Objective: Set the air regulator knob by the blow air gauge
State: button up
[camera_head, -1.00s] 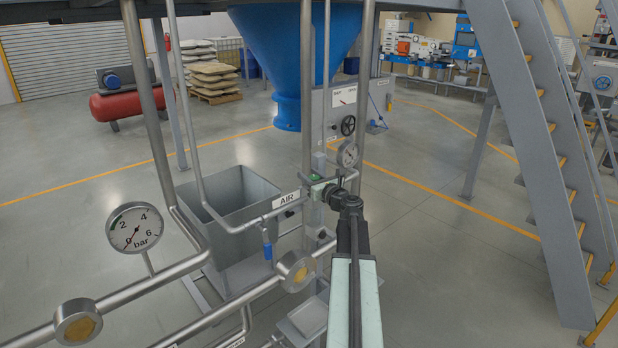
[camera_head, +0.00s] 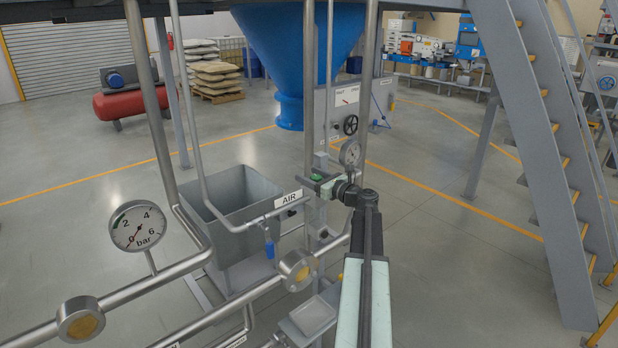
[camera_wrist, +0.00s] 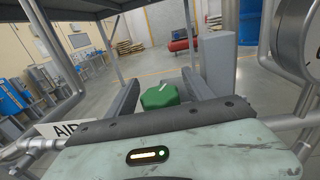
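A green knob (camera_wrist: 160,96) with a pale line on top, apparently the regulator knob, stands between my gripper's dark fingers in the wrist view. My gripper (camera_wrist: 160,80) is open, with a gap on both sides of the knob. In the head view the knob (camera_head: 316,177) shows as a small green spot at the AIR pipe, with my gripper (camera_head: 325,184) right beside it. A large gauge (camera_head: 137,227) marked bar has a green band near 2, and its red needle points near 0. A small gauge (camera_head: 350,153) stands just above my gripper; its reading is too small to tell.
An AIR label (camera_head: 289,198) hangs by the pipe, with a blue-handled valve (camera_head: 269,247) below. A grey bin (camera_head: 232,222) stands behind the pipes. A post (camera_head: 309,100) rises close to the knob. Stairs (camera_head: 540,130) are at right, with free floor between.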

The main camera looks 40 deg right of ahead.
jog(key=shift+s, duration=0.1)
jog(key=s, duration=0.7)
jog(key=shift+s, duration=0.3)
